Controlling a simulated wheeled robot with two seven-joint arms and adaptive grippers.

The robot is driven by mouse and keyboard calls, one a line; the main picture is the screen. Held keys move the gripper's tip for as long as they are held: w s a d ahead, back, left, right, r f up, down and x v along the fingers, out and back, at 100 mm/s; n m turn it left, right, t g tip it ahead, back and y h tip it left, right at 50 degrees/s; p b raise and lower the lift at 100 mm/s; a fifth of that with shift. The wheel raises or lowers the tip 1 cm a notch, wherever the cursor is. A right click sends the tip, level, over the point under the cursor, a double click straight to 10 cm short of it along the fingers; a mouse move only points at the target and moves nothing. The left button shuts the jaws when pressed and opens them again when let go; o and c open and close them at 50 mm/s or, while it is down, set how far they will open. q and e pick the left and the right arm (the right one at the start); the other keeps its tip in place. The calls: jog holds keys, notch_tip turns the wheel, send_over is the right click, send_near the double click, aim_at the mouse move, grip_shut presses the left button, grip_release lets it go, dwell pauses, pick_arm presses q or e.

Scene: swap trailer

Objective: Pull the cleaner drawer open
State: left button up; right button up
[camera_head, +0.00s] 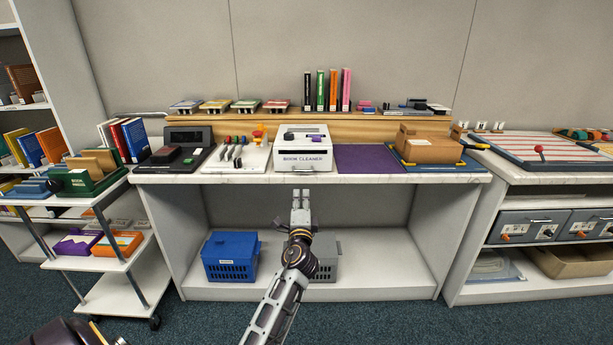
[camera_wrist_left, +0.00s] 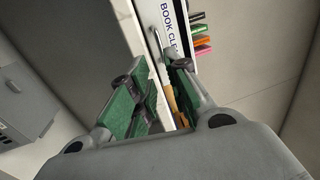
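The white book cleaner (camera_head: 303,157) stands on the bench top, its drawer front lettered "BOOK CLEANER". A small bar handle (camera_head: 302,168) is low on that front, and the drawer looks shut. In the left wrist view the handle (camera_wrist_left: 157,42) shows ahead of the fingertips on the white front (camera_wrist_left: 178,30). My left gripper (camera_head: 301,194) is just in front of the bench edge, below the handle in the picture. In the left wrist view my gripper (camera_wrist_left: 162,75) has its fingers apart, with nothing held between them. My right gripper is not in view.
A purple mat (camera_head: 367,159) lies right of the cleaner, and a tray with levers (camera_head: 233,158) stands to its left. A cardboard box (camera_head: 428,149) is farther right. Blue (camera_head: 230,258) and grey (camera_head: 326,257) crates sit on the lower shelf.

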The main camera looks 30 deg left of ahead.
pick_arm(q)
jog(key=shift+w+a, duration=0.1)
jog(key=shift+w, duration=0.05)
jog(key=b+x, duration=0.1)
jog(key=x, duration=1.1)
jog(key=shift+w+a+r, duration=0.1)
jog(key=shift+w+a, duration=0.25)
jog(key=shift+w, duration=0.3)
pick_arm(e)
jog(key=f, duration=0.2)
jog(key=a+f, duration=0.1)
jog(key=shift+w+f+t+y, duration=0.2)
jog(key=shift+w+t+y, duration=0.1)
pick_arm(q)
grip_shut()
